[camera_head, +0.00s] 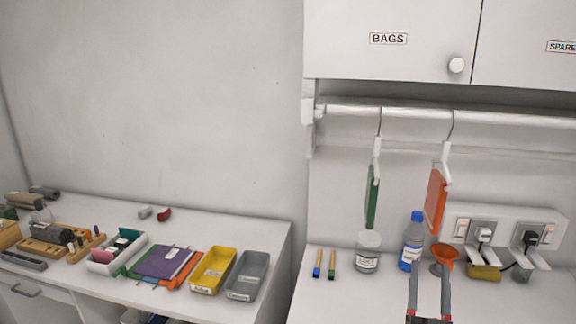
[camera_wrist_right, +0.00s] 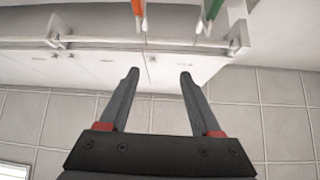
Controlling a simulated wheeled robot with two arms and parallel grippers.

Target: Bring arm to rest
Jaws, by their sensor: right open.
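My right gripper (camera_head: 429,266) shows at the bottom of the head view, in front of the right-hand counter. Its two grey fingers with red bands are apart, with nothing held between them. The wrist view shows the same right gripper (camera_wrist_right: 160,75) open and empty, with wall and cabinet fronts behind it. In the head view its fingertips overlap the area of a blue-capped bottle (camera_head: 412,246) and an orange funnel (camera_head: 446,254); I cannot tell whether they touch. My left gripper is not in view.
A labelled jar (camera_head: 367,254) and two markers (camera_head: 324,264) stand on the right counter. Green (camera_head: 372,196) and orange (camera_head: 435,201) items hang from a rail (camera_head: 440,116) under the cabinet (camera_head: 390,60). A yellow tray (camera_head: 213,270) and grey tray (camera_head: 248,276) sit on the left counter.

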